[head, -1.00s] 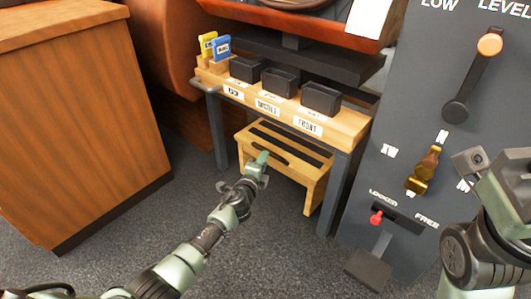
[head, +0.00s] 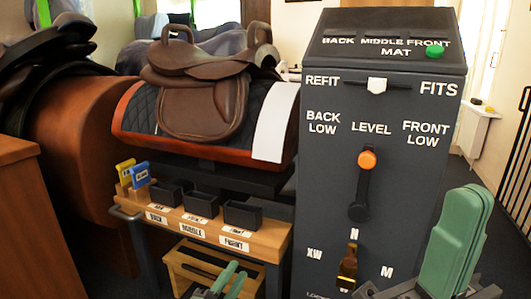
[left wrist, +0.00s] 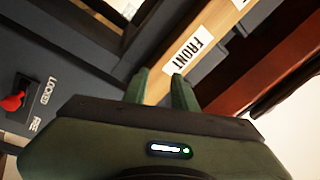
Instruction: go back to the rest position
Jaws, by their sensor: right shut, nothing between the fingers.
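My left gripper (head: 236,271) is low in the head view, in front of the wooden step stool. Its two green fingers stand apart with nothing between them. In the left wrist view the fingers (left wrist: 162,82) are apart too, with the wooden rail and its FRONT label beyond them. My right gripper (head: 458,235) is at the lower right of the head view, in front of the grey panel's right edge. Its green fingers are pressed together and hold nothing.
The grey control panel (head: 325,200) has an orange-knobbed lever (head: 367,160) and a brass pointer (head: 348,266). The cart (head: 262,243) carries black bins and yellow and blue tags. A brown saddle (head: 200,95) rests on a stand behind it. The red-knobbed lever (left wrist: 13,102) shows in the left wrist view.

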